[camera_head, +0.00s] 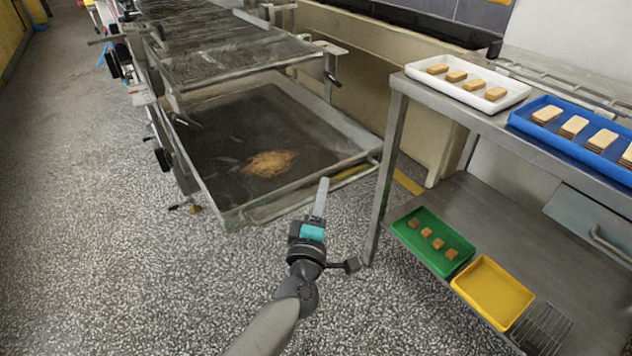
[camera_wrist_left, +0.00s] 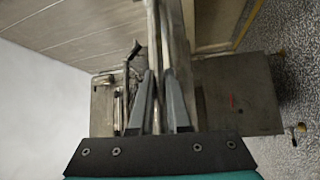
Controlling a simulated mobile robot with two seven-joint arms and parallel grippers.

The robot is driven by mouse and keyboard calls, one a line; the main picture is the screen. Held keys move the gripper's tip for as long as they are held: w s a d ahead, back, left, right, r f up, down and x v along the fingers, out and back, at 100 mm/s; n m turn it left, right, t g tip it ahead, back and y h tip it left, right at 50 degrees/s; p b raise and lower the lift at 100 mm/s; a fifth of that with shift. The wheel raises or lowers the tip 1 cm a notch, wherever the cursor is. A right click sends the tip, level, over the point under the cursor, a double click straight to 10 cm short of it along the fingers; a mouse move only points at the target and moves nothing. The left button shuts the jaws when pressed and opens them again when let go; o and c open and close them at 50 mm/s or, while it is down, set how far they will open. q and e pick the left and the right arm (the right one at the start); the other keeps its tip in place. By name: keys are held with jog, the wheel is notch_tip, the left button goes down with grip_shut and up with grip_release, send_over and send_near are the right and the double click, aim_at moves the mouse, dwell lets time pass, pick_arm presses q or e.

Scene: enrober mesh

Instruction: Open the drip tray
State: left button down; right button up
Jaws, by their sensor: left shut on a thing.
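The drip tray (camera_head: 215,150) is a wide, shallow metal tray with a dark floor and a tan-brown patch of residue. In the head view it sticks out from under the enrober's mesh deck, its inside exposed. My left gripper (camera_head: 321,184) is at the tray's front edge, towards its right half. In the left wrist view the two fingers (camera_wrist_left: 161,105) are on either side of a thin metal rim, shut on it. The exact contact is partly hidden by the fingers. My right gripper is in neither view.
A steel table (camera_head: 395,120) stands close right of the tray, with a white tray (camera_head: 425,85) and a blue tray (camera_head: 520,122) of biscuits on top. Its lower shelf holds a green tray (camera_head: 405,237) and a yellow tray (camera_head: 493,290). The speckled floor (camera_head: 110,250) at left is clear.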

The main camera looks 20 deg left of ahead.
pick_arm(q)
jog(key=s+d+p, duration=0.1)
jog(key=s+d, duration=0.6)
jog(key=d, duration=0.3)
jog(key=shift+s+p, duration=0.35)
jog(key=shift+s, duration=0.05)
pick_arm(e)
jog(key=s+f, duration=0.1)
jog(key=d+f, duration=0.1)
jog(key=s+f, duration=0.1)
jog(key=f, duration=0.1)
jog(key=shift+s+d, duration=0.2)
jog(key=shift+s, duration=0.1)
pick_arm(q)
jog(key=c, duration=0.9)
grip_release()
jog(key=shift+f, duration=0.1)
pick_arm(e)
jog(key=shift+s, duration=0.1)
